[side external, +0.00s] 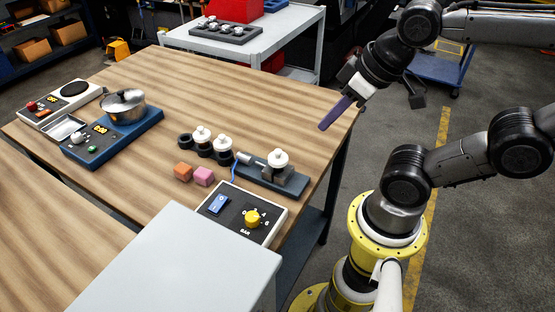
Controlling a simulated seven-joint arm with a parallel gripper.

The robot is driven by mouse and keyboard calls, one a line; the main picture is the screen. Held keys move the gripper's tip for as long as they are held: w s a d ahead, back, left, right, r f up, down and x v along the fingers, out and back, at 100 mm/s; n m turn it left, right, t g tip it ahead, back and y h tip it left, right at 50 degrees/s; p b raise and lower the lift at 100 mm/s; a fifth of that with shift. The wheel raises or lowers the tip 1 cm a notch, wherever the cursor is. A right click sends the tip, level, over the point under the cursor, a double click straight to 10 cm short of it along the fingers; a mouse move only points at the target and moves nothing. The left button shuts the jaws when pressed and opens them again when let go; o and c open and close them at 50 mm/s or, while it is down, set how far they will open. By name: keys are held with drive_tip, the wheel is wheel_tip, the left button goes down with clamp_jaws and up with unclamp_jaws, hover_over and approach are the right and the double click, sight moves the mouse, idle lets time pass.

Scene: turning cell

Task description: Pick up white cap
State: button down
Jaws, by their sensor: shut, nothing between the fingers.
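Several white caps show in the side external view. One white cap (201,133) and another white cap (222,143) sit on black round pieces near the middle of the wooden table. A third white cap (278,157) sits on top of the grey clamp-like fixture (271,177) near the table's right edge. My gripper (324,126) has purple fingers that are shut and empty. It points down and left, up and to the right of the caps, apart from all of them. Which cap the task means cannot be told.
Orange and pink blocks (203,176) lie left of the fixture. A control box with a yellow knob (253,217) stands in front. A pot (124,103) stands on a blue unit at left. The table's back middle is clear. A tray (228,34) sits on a cart behind.

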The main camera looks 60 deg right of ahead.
drive_tip(key=c, duration=1.5)
unclamp_jaws()
drive_tip(key=shift+c, duration=0.2)
drive_tip(key=o, duration=1.4)
drive_tip(key=r+n+g, duration=0.2)
drive_tip(key=n+g, duration=0.4)
drive_tip(key=n, duration=0.7)
hover_over(278, 150)
wheel_tip(278, 150, down, 13)
drive_tip(key=shift+f, duration=0.15)
